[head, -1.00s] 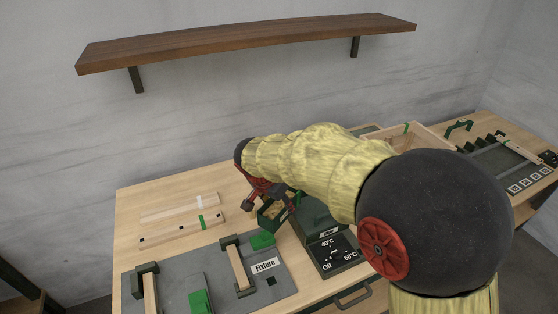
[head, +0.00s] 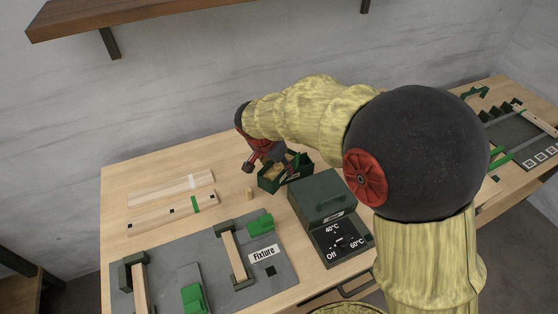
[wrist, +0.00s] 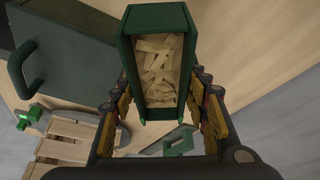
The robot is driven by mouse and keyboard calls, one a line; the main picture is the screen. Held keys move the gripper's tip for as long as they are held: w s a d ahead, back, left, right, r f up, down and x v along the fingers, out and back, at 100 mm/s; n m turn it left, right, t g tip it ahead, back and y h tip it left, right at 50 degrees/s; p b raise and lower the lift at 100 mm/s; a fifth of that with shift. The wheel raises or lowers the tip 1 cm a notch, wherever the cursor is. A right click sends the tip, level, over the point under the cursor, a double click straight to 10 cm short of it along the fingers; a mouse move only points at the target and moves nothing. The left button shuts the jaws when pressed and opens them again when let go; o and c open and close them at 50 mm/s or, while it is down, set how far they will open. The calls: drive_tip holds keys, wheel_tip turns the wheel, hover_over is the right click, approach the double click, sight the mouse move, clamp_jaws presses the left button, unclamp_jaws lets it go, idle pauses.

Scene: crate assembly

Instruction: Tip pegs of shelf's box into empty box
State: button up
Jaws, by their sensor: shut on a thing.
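A green box (wrist: 159,20) full of pale wooden pegs (wrist: 158,70) sits between my fingers in the wrist view. My gripper (wrist: 160,108) is shut on its two long sides. In the head view my gripper (head: 265,160) is at the green box (head: 284,184), behind the fixture and left of the heater unit. The arm hides part of the box there. I cannot tell whether the box touches the table, or pick out a separate empty box.
A heater unit (head: 318,197) with a green lid and handle stands close on the right. The fixture plate (head: 205,262) with green clamps lies in front. Wooden slats (head: 170,210) lie at the left. A wall shelf (head: 180,12) is above; its visible part looks bare.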

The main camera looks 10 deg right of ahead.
drive_tip(key=shift+w+d+r+g+y+p, duration=0.1)
drive_tip(key=shift+r+g+y+p, duration=0.4)
drive_tip(key=shift+p, duration=1.35)
drive_tip(key=shift+w+d+r+g+y+p, duration=0.1)
drive_tip(key=shift+r+g+y+p, duration=0.4)
drive_tip(key=shift+p, duration=1.3)
drive_tip(key=shift+r+g+y+p, duration=0.3)
drive_tip(key=shift+r+y+p, duration=0.1)
drive_tip(key=shift+p, duration=0.65)
drive_tip(key=shift+r+g+y+p, duration=0.15)
drive_tip(key=shift+g+y+p, duration=0.15)
drive_tip(key=shift+g+p, duration=0.15)
drive_tip(key=shift+w+f, duration=0.1)
drive_tip(key=shift+f, duration=0.15)
drive_tip(key=shift+a+b, duration=0.1)
drive_tip(key=shift+b, duration=0.2)
drive_tip(key=shift+r, duration=0.1)
drive_tip(key=shift+r+y+p, duration=0.15)
drive_tip(key=shift+y+p, duration=0.15)
drive_tip(key=shift+p, duration=0.5)
drive_tip(key=shift+w+d+r+g+y+p, duration=0.15)
drive_tip(key=shift+d+r+g+y+p, duration=0.2)
drive_tip(key=shift+g+y+p, duration=0.9)
drive_tip(key=shift+w+d+r+p, duration=0.15)
drive_tip(key=shift+w+d+p, duration=0.05)
drive_tip(key=shift+p, duration=1)
